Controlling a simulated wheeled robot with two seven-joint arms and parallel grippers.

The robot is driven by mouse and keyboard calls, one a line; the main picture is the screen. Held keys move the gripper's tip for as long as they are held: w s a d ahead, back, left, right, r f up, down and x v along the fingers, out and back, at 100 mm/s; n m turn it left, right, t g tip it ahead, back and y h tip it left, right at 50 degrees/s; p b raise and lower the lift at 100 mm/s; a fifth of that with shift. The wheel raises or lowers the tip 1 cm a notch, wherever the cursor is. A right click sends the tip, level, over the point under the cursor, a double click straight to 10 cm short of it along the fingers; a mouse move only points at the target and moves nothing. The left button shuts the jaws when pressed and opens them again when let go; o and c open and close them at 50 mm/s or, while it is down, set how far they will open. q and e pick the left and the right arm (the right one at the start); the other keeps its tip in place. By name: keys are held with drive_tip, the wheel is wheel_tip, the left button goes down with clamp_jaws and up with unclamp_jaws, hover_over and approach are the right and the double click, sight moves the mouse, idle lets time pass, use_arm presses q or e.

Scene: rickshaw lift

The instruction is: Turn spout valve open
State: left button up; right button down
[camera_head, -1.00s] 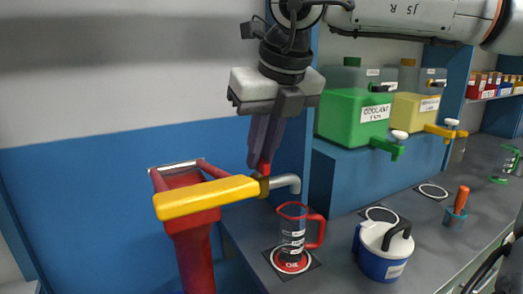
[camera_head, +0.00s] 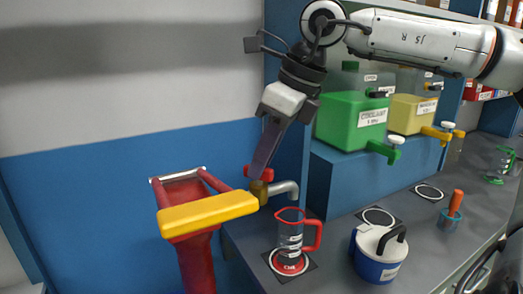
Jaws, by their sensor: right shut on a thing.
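The spout is a brass valve body (camera_head: 260,191) with a grey bent pipe (camera_head: 286,188) to its right, behind the yellow bar. Its red valve handle (camera_head: 266,174) sits on top and lies roughly crosswise. My right gripper (camera_head: 259,171) comes down at a slant from the upper right and is shut on the red handle. Its fingers hide part of the handle. A clear measuring jug with red rim and handle (camera_head: 290,232) stands upright below the pipe's mouth. I see no liquid flowing. My left gripper is not in view.
A red stand with a yellow bar (camera_head: 208,213) is just left of the spout. A blue lidded pot (camera_head: 377,255) stands on the grey bench (camera_head: 340,265). Green (camera_head: 352,120) and yellow (camera_head: 407,113) tanks with taps sit on the shelf behind.

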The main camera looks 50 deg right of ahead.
drive_tip(key=n+p, duration=0.1)
drive_tip(key=n+y, duration=0.1)
drive_tip(key=n, duration=0.1)
drive_tip(key=shift+w+d+r+p, duration=0.1)
drive_tip(key=shift+d+r+p, duration=0.1)
drive_tip(key=shift+p, duration=0.2)
drive_tip(key=shift+n+g+y+p, duration=0.3)
drive_tip(key=shift+n+g, duration=0.1)
drive_tip(key=shift+n, duration=0.4)
drive_tip(key=n+g, duration=0.1)
drive_tip(key=n, duration=0.2)
drive_tip(key=shift+w+f+y, duration=0.1)
drive_tip(key=shift+f+y, duration=0.05)
drive_tip(key=shift+y, duration=0.25)
drive_tip(key=shift+w+n+g, duration=0.1)
drive_tip(key=shift+n+g, duration=0.4)
drive_tip(key=shift+n, duration=0.8)
drive_tip(key=c, duration=1.8)
unclamp_jaws()
drive_tip(key=shift+o, duration=0.2)
drive_tip(key=v, duration=1)
drive_tip(key=shift+d, duration=0.25)
